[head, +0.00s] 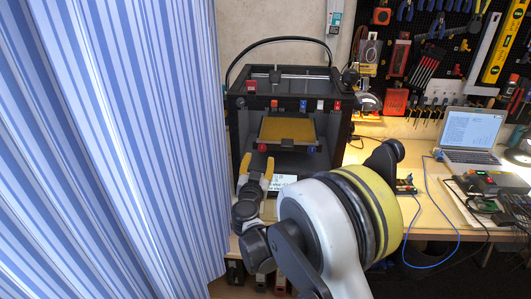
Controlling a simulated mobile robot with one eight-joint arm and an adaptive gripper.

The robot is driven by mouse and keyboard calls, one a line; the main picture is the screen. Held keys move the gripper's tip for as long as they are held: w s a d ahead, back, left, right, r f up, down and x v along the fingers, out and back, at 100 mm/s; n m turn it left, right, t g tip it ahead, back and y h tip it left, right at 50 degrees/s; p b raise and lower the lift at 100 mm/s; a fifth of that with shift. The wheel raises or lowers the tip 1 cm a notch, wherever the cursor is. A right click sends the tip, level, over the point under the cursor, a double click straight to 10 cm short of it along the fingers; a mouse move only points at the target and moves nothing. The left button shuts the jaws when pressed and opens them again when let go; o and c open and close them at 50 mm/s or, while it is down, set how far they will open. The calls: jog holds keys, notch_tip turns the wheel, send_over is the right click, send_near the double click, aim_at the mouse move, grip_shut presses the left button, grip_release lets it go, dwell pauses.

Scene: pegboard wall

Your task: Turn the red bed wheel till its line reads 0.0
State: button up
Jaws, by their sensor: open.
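The red bed wheel (262,148) shows as a small red knob under the left front corner of the printer's yellow-brown bed (288,129). Its line and reading are too small to make out. My gripper (257,163) has yellow fingertips and stands open, pointing up. In the picture its fingertips are just below the red wheel, one to each side of it. Nothing shows between them. I cannot tell how far they are from the wheel in depth.
A blue wheel (311,149) sits under the bed's right front corner. The dark printer frame (240,125) surrounds the bed. A small white display (283,181) is low at the front. A striped blue curtain (110,140) fills the left. A laptop (470,130) stands on the right.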

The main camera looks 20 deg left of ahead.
aim_at(262, 149)
jog(key=b+x, duration=0.1)
jog(key=x, duration=0.5)
jog(key=shift+w+b, duration=0.3)
jog(key=shift+b, duration=0.1)
grip_shut()
